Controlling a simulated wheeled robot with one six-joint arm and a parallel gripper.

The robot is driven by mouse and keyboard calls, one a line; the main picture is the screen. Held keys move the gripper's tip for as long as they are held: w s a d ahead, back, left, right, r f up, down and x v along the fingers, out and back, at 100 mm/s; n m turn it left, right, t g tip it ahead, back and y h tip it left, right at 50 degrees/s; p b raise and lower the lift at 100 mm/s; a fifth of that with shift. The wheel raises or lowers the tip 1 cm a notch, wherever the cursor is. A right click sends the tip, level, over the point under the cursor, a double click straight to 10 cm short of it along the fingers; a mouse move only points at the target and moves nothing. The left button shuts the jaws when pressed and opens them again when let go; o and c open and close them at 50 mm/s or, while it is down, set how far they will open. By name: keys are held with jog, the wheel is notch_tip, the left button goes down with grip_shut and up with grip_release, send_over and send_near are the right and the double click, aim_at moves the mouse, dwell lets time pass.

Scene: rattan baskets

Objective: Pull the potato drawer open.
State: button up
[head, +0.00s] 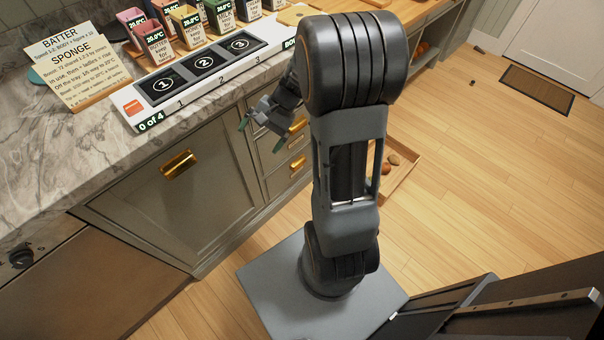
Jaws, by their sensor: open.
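A wooden drawer (394,181) stands out from the cabinet front, just right of my arm. Several brown, potato-like pieces (393,160) lie in it, and its left part is hidden behind my arm. My gripper (261,133) is open with green-tipped fingers, left of the arm. It appears close to the stack of closed drawers, by the upper brass handle (298,124); I cannot tell whether it touches anything. A lower brass handle (298,166) shows below. No label on any drawer can be read.
A marble counter (60,165) runs along the left, with a numbered tray (205,75), sign cards (80,72) and several small coloured bins (157,42). A large grey-green cabinet front (190,195) has a brass handle.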

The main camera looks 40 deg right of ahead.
jog(key=w+d+f+m+t+y+b, duration=0.1)
jog(key=w+d+f+m+t+b, duration=0.2)
jog(key=f, duration=0.5)
jog(key=w+d+f+m+t+y+b, duration=0.1)
jog(key=d+f+m+t+y+b, duration=0.25)
jog(key=f, duration=0.55)
jog(key=w+d+f+m+t+b, duration=0.1)
jog(key=w+d+f+m+b, duration=0.25)
jog(key=d+f, duration=0.35)
jog(key=m+t+h+b, duration=0.9)
jog(key=m+b, duration=0.2)
jog(key=m, duration=0.3)
send_near(300, 164)
jog(key=x, duration=0.7)
jog(key=shift+w+f, duration=0.15)
jog(key=shift+w+a, duration=0.1)
jog(key=shift+w, duration=0.55)
jog(key=shift+c, duration=0.5)
